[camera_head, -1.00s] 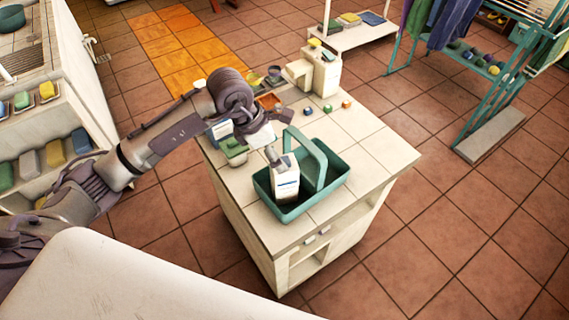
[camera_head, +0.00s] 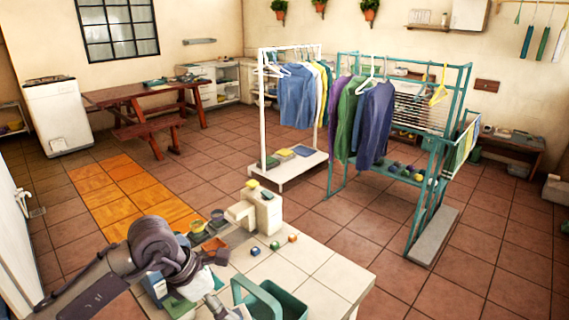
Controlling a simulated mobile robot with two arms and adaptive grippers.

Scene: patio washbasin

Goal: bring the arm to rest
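My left arm comes in from the lower left and reaches over the tiled counter. My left gripper (camera_head: 218,304) is at the bottom edge of the view, just left of the teal basket (camera_head: 292,302). Its fingertips are cut off or too small to tell whether they are open or shut. The basket stands on the counter (camera_head: 335,272) with its handle raised, its lower part cut off by the frame. The white carton seen in the basket earlier is out of view. My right gripper is not in view.
A cream dispenser-like box (camera_head: 266,212) stands at the counter's back, with small coloured blocks (camera_head: 274,245) near it. Bowls (camera_head: 217,217) sit close to my arm. A white clothes rack (camera_head: 264,120) and a teal drying rack (camera_head: 410,190) stand beyond. Tiled floor between is clear.

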